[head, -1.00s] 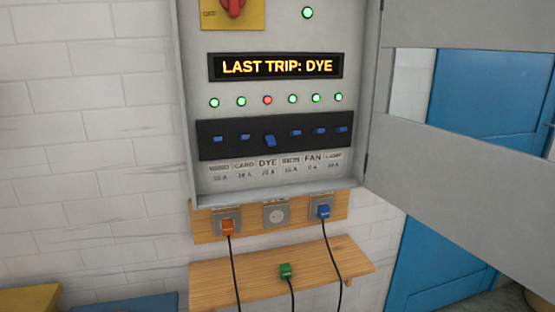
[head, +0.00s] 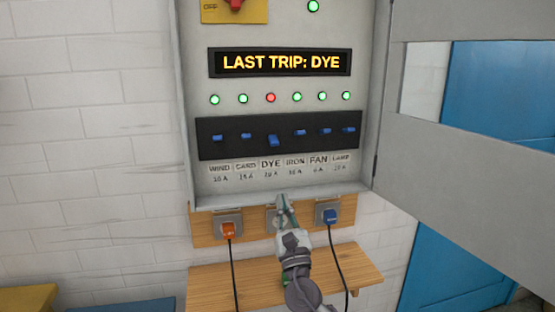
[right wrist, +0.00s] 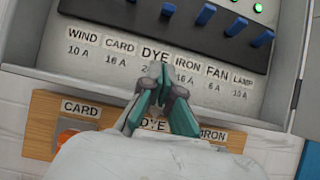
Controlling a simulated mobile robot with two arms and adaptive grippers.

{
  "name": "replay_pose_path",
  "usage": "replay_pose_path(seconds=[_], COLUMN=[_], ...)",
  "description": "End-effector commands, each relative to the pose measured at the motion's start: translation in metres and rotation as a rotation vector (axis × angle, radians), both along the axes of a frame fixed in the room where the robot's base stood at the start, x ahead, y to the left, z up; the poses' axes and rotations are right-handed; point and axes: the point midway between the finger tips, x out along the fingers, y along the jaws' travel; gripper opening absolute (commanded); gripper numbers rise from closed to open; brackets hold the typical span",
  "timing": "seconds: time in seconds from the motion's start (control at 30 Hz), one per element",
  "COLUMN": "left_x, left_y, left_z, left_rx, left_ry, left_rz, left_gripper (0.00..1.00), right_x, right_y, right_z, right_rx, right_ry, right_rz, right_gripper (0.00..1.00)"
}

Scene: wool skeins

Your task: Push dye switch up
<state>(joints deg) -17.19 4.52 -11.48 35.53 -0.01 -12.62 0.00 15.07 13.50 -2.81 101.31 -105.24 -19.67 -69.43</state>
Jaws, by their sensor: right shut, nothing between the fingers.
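The dye switch (head: 273,141) is a blue lever in the black switch strip (head: 208,141). It hangs lower than its neighbours, and the light above it (head: 270,98) is red. My right gripper (head: 284,200) is shut and empty, at the box's lower edge below the DYE label. In the right wrist view its fingertips (right wrist: 158,70) cover part of the text under DYE. I cannot tell whether they touch the panel. My left gripper is out of view.
The display (head: 280,62) reads LAST TRIP: DYE. The other switches sit level under green lights. The open box door (head: 465,160) stands at the right. Orange (head: 228,231) and blue (head: 331,216) plugs sit in sockets below, above a wooden shelf (head: 225,280).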

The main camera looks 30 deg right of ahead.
Motion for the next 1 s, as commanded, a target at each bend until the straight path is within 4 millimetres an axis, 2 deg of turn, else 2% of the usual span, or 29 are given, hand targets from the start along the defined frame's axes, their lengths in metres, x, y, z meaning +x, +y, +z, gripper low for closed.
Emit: replay_pose_path(seconds=[0.33,0.47,0.57,0.93,1.0], left_x=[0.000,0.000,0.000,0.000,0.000], left_y=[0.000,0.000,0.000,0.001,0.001], left_z=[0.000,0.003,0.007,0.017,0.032], left_rx=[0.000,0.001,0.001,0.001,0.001], left_ry=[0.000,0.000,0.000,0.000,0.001], left_rz=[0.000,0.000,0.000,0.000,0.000], left_gripper=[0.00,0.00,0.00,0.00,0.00], right_x=[0.000,0.006,0.018,0.081,0.077], right_y=[0.000,-0.002,-0.005,-0.021,-0.020], right_z=[0.002,0.008,0.017,0.061,0.075], right_rx=[-0.007,-0.006,-0.006,-0.006,-0.001], right_ry=[-0.002,-0.004,-0.005,-0.004,-0.003], right_rz=[-0.003,-0.003,-0.003,-0.003,-0.001], right_gripper=[0.00,0.00,0.00,0.00,0.00])
